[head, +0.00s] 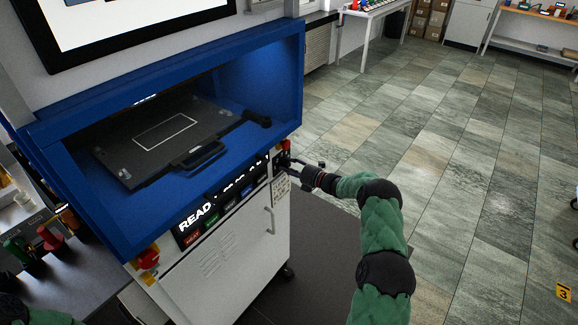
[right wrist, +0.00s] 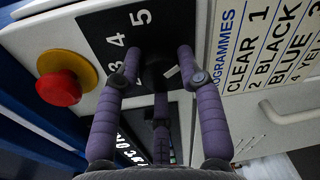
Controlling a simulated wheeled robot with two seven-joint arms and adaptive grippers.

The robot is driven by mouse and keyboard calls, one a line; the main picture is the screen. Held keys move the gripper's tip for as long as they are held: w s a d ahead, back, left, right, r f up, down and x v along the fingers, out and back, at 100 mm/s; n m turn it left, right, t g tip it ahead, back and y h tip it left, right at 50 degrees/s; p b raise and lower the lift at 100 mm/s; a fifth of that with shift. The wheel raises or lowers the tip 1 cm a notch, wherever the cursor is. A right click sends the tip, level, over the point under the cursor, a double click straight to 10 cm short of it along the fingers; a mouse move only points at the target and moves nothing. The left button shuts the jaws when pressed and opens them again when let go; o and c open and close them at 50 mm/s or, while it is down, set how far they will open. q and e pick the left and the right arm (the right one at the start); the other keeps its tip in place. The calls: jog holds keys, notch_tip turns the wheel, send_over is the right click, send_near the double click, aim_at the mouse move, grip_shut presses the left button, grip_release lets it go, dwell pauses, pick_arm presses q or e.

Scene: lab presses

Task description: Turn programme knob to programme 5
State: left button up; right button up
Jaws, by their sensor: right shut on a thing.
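The black programme knob (right wrist: 158,72) is on a black dial plate (right wrist: 165,22) in the right wrist view. The numerals 5, 4 and 3 show on the plate to the knob's upper left and left. A short white mark shows on the knob, slanting up to the right; I cannot tell which numeral it indicates. My right gripper (right wrist: 158,66) is shut on the knob, with purple fingers around it. In the head view the right gripper (head: 289,163) reaches the right end of the press's front panel, hiding the knob. My left gripper is out of view.
A red emergency button (right wrist: 60,88) on a yellow base is beside the dial. A programmes card (right wrist: 262,45) is on its other side. The blue press (head: 285,75) holds a dark platen (head: 125,152) with a handle. Open floor lies right.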

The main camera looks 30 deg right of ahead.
jog(key=shift+d+m, duration=0.1)
jog(key=shift+m, duration=1)
jog(key=o, duration=1.1)
jog(key=shift+f, duration=0.1)
jog(key=v, duration=1.2)
